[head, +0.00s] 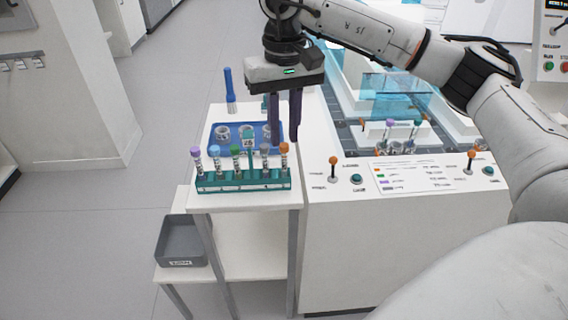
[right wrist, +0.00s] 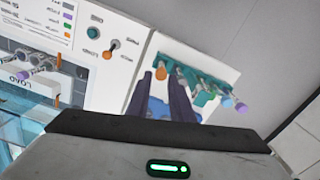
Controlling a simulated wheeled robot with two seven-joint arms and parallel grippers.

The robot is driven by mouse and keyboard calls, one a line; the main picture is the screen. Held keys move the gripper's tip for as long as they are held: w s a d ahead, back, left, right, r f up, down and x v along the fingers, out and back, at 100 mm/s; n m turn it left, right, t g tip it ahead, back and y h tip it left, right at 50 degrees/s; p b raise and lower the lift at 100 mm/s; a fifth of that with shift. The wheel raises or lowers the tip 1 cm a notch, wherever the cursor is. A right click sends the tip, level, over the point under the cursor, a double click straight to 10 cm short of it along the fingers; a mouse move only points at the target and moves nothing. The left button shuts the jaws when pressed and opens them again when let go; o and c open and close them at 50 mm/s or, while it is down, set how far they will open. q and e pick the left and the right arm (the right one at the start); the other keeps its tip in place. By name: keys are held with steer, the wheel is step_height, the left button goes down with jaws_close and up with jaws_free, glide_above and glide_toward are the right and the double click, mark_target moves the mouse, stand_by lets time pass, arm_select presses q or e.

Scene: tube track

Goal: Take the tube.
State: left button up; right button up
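Several tubes with coloured caps stand upright in a teal rack (head: 240,184) on the small white side table. They include a purple-capped tube (head: 197,158), a blue-capped tube (head: 214,156), a green-capped tube (head: 236,154) and an orange-capped tube (head: 284,152). The orange cap (right wrist: 161,72) also shows in the right wrist view, left of the other caps. My right gripper (head: 285,139) points down above the table, just behind the rack's right end. My left gripper is out of view.
A blue tray (head: 213,137) with round holders lies behind the rack. A blue upright cylinder (head: 229,90) stands further back. The machine (head: 345,235) on the right has orange-topped levers (head: 333,162) and more tubes inside. A grey bin (head: 180,241) sits on a lower shelf.

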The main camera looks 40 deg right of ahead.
mark_target(284, 144)
step_height(284, 144, down, 4)
steer(key=shift+s+a+f, duration=0.1)
steer(key=shift+s+f, duration=0.05)
steer(key=c, duration=0.4)
steer(key=shift+c, duration=0.2)
step_height(284, 144, up, 10)
steer(key=shift+r+p, duration=0.1)
steer(key=shift+p, duration=0.2)
